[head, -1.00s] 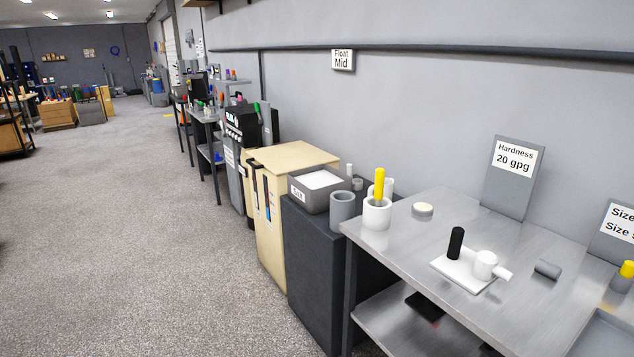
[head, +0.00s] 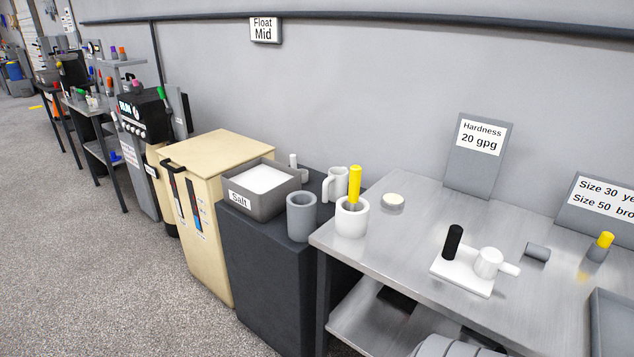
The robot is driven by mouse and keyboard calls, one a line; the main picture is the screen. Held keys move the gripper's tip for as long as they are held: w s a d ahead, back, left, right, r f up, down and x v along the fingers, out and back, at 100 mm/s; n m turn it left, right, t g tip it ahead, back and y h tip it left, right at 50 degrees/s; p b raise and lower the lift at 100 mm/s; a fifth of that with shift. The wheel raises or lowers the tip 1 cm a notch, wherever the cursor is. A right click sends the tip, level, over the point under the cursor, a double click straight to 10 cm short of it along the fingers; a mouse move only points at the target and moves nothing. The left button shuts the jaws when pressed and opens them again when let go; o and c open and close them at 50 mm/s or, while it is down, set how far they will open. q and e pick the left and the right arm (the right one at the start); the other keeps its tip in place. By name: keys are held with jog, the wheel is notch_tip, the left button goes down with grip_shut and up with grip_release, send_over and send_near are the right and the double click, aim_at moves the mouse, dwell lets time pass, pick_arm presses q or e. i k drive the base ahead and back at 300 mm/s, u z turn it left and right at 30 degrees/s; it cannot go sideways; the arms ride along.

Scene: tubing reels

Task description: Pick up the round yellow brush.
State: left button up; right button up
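A yellow upright handle (head: 355,183) stands in a white cup (head: 352,218) at the left end of the metal table; whatever is at its lower end is hidden inside the cup. A second yellow-topped piece with a grey lower part (head: 599,247) stands on the table at the far right. I cannot tell from this view which of the two is the round yellow brush. Neither of my grippers is in view.
The metal table (head: 400,250) also holds a white block with a black handle (head: 453,243), a grey cylinder (head: 536,252) and a tray (head: 597,330). A salt bin (head: 250,204), grey cup (head: 301,216) and white mug (head: 334,182) stand left. Floor is free at left.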

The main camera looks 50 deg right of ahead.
aim_at(355, 170)
jog(key=z, duration=0.5)
jog(key=i, duration=0.9)
jog(key=z, duration=0.7)
